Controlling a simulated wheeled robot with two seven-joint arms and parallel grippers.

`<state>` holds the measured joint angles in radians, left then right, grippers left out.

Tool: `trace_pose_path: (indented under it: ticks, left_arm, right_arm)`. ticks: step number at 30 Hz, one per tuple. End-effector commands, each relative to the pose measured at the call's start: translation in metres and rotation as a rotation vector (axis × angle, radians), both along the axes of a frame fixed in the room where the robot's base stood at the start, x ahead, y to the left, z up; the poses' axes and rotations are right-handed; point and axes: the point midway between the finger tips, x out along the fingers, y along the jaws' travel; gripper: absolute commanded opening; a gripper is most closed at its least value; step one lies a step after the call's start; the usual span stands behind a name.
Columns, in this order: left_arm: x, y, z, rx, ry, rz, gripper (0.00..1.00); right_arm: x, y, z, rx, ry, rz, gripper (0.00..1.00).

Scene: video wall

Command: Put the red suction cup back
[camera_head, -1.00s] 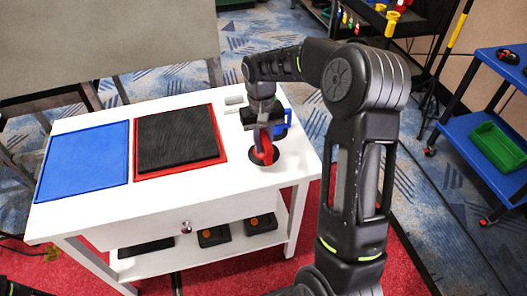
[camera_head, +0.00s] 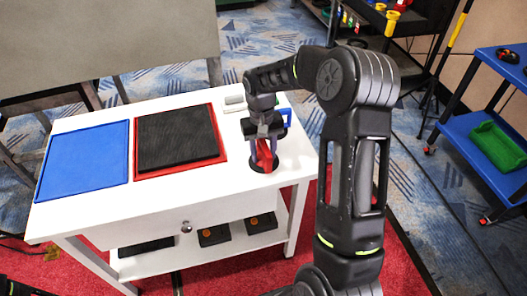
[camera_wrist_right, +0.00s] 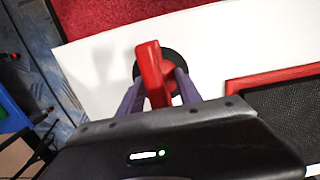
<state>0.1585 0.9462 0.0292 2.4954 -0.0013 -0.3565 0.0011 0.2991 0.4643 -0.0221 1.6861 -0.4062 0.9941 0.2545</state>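The red suction cup (camera_head: 265,157) stands on the white table near its right end, with a round black base (camera_wrist_right: 172,58) under its red handle (camera_wrist_right: 152,72). My right gripper (camera_head: 264,150) reaches down over it from above. Its purple fingers stand apart, one on each side of the red handle, and the wrist view shows the same (camera_wrist_right: 160,80). I cannot tell whether either finger touches the handle. The fingers partly hide the cup. My left gripper is not in view.
The white table (camera_head: 100,213) also holds a blue mat (camera_head: 85,160) and a red tray (camera_head: 222,160) with a black pad (camera_head: 178,137). A blue object (camera_head: 284,122) sits behind my right gripper. A blue cart (camera_head: 465,130) stands at the right.

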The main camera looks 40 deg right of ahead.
Motion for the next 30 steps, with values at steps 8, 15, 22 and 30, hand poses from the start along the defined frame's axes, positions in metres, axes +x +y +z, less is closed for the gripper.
trace_pose_path:
  ticks: [8,15,22,30]
  left_arm:
    - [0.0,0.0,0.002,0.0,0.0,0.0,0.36]
    - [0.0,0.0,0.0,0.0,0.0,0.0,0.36]
    - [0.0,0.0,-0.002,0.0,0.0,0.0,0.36]
    - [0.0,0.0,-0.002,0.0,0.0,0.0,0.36]
  right_arm:
    - [0.0,0.0,0.002,0.0,-0.001,0.0,0.41]
    - [0.003,-0.001,0.024,-0.001,-0.004,-0.001,0.41]
    - [0.006,-0.001,0.071,-0.002,-0.006,0.0,0.41]
    - [0.009,-0.001,0.115,-0.001,-0.002,0.0,0.41]
